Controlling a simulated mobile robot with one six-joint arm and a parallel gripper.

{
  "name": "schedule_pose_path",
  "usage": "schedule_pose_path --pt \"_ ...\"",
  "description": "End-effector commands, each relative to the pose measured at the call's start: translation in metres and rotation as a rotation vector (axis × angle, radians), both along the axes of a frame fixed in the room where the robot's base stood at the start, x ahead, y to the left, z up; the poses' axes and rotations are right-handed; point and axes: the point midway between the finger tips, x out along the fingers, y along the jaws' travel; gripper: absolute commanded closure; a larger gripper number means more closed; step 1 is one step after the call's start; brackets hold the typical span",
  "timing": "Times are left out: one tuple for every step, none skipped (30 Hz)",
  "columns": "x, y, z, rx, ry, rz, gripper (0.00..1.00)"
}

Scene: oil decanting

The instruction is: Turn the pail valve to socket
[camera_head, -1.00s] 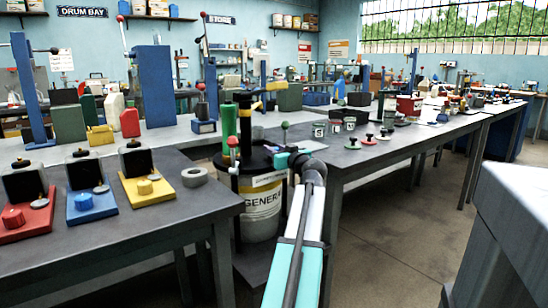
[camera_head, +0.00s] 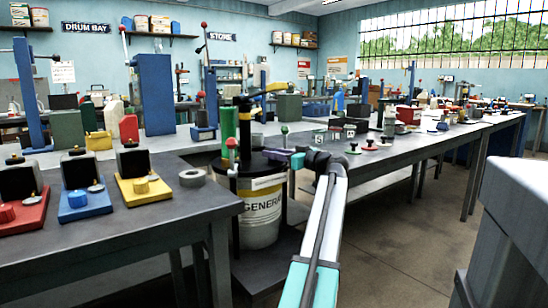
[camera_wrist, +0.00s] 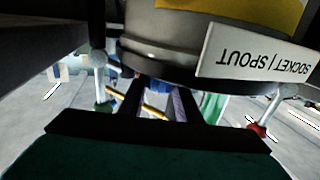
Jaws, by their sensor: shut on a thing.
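The pail (camera_head: 261,212) is pale with a yellow-edged label and stands under a black lid in the head view. A white SOCKET | SPOUT sign (camera_wrist: 255,55) hangs on the pail side, upside down in the wrist view. My gripper (camera_head: 272,155) reaches the near right edge of the lid. Its two dark fingers (camera_wrist: 157,108) point in under the pail's rounded dark rim in the wrist view. They are shut on the pail valve, whose gripped part is mostly hidden, so its exact setting cannot be read.
A red-ball post (camera_head: 233,143) and a green-ball post (camera_head: 284,130) stand close on either side of the gripper. A green cylinder (camera_head: 228,122) stands behind. Workbenches flank the pail; the left bench (camera_head: 150,225) holds coloured stands. Floor at right is open.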

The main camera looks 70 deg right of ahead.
Motion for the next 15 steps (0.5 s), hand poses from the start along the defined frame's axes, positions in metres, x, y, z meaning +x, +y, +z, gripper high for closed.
schedule_pose_path --pt "-0.0002 -0.0034 0.0015 -0.001 -0.003 0.015 0.92" --pt "-0.0003 -0.0032 0.0016 0.000 -0.003 0.024 0.92" --pt "-0.0002 -0.0030 0.0016 0.000 -0.003 0.035 0.92" --pt "-0.0002 -0.0027 0.0015 0.000 -0.003 0.043 0.92" --pt "-0.0001 -0.0025 0.0014 0.000 -0.002 0.050 0.92" --pt "-0.0001 -0.0024 0.0014 0.000 -0.002 0.057 0.92" --pt "-0.0002 -0.0022 0.0014 0.000 -0.003 0.061 0.92" --pt "-0.0001 -0.0021 0.0014 0.000 -0.003 0.066 0.92" --pt "0.0000 -0.0017 0.0013 0.000 -0.002 0.070 0.92" --pt "0.0000 -0.0015 0.0013 0.000 -0.002 0.073 0.92" --pt "0.0000 -0.0013 0.0013 0.000 -0.002 0.075 0.92" --pt "0.0001 -0.0012 0.0013 0.000 -0.003 0.077 0.92" --pt "0.0001 -0.0010 0.0013 0.000 -0.003 0.077 0.92" --pt "0.0001 -0.0010 0.0013 0.000 -0.003 0.078 0.92" --pt "0.0001 -0.0009 0.0013 0.000 -0.003 0.078 0.92"
